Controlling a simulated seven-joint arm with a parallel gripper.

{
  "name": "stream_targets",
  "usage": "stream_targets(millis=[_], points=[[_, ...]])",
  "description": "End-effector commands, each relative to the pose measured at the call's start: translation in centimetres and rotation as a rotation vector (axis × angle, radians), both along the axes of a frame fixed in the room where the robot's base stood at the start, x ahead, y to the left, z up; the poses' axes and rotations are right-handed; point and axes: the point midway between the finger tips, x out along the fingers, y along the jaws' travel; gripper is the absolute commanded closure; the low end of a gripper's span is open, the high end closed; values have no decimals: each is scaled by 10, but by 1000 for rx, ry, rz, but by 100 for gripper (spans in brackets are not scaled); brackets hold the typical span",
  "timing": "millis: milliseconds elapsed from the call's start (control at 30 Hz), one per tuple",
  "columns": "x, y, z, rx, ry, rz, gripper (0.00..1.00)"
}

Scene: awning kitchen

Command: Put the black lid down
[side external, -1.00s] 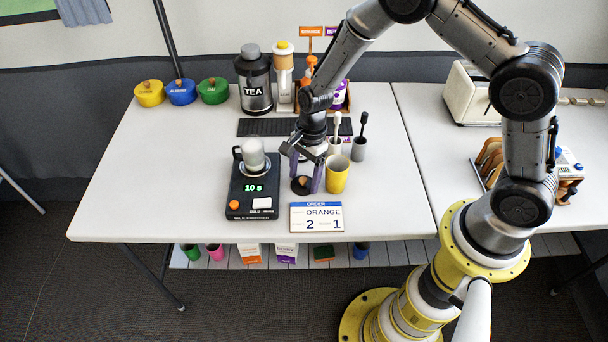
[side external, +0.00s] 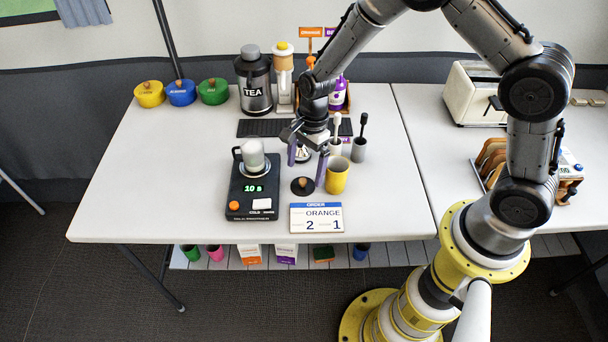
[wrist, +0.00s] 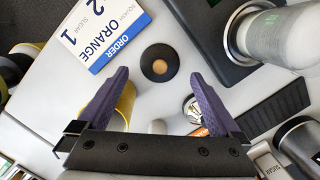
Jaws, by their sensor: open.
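The black lid (side external: 302,186) lies flat on the white table, a round disc with a brown knob, between the scale and the yellow cup. It also shows in the wrist view (wrist: 160,63), beyond my fingertips and clear of them. My gripper (side external: 306,168) is open and empty, a little above and behind the lid. Its purple fingers (wrist: 160,85) stand wide apart in the wrist view, with nothing between them touching.
A black scale (side external: 252,198) reading 10 s bears a mug with a whitish cylinder (side external: 253,156), left of the lid. The yellow cup (side external: 337,176) stands close to the right finger. The order card (side external: 316,217) lies in front. Free table is at far left.

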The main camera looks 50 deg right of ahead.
Motion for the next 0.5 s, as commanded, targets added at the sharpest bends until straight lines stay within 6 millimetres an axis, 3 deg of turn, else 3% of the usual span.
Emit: stream_targets(millis=[200, 500], points=[[1, -8, 47, 0, -5, -2, 0], [0, -13, 82, -1, -1, -1, 0]])
